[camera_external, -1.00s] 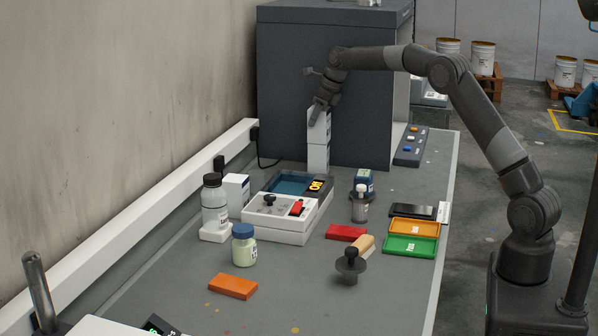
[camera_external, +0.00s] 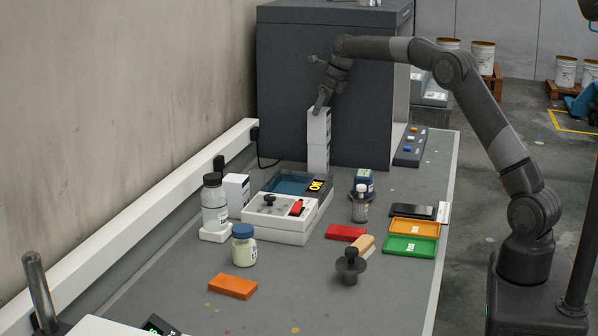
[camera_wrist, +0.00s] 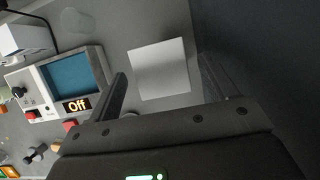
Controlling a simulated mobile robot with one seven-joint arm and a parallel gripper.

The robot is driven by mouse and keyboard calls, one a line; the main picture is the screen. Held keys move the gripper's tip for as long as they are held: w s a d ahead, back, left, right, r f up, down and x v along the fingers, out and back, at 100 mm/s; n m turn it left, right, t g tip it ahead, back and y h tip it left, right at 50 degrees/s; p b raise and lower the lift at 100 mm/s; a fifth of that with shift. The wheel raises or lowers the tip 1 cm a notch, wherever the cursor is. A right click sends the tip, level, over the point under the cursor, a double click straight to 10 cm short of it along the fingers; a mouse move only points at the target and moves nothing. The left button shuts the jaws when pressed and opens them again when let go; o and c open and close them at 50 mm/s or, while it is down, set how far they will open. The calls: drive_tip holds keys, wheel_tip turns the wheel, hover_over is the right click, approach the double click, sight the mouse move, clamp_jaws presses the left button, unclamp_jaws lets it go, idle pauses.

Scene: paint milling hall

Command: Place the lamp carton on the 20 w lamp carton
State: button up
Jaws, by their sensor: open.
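Two white cartons stand stacked upright in front of the dark cabinet in the external view. The upper carton (camera_external: 319,126) rests on the lower carton (camera_external: 318,159), their sides roughly in line. I cannot read which is the 20 W one. My gripper (camera_external: 319,108) is open at the top of the upper carton. In the wrist view, the white top of the upper carton (camera_wrist: 160,68) shows between the spread fingers of my gripper (camera_wrist: 162,68), with gaps at both sides. The lower carton is hidden there.
The dark cabinet (camera_external: 285,75) stands close behind the stack. A tester with a blue screen (camera_external: 288,183) is in front, with another white carton (camera_external: 237,187) to its left. A button panel (camera_external: 409,146) lies right of the stack. Jars and trays occupy the nearer bench.

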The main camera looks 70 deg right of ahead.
drive_tip(key=v, duration=0.7)
drive_tip(key=shift+r, duration=0.35)
drive_tip(key=s+a+r+n, duration=0.3)
drive_tip(key=s+a+n, duration=0.55)
drive_tip(key=a, duration=0.35)
drive_tip(key=s+a+r+n, duration=0.3)
drive_tip(key=s+a+n, duration=0.5)
drive_tip(key=a, duration=0.4)
drive_tip(key=s+a+f+n, duration=0.4)
drive_tip(key=s+n, duration=0.2)
drive_tip(key=s, duration=0.1)
drive_tip(key=s+a+f+n, duration=0.4)
drive_tip(key=s+n, duration=0.3)
drive_tip(key=s, duration=0.1)
drive_tip(key=s+a+f+n+t, duration=0.1)
drive_tip(key=s+a+f+n, duration=0.4)
drive_tip(key=s, duration=0.3)
drive_tip(key=shift+n, duration=0.75)
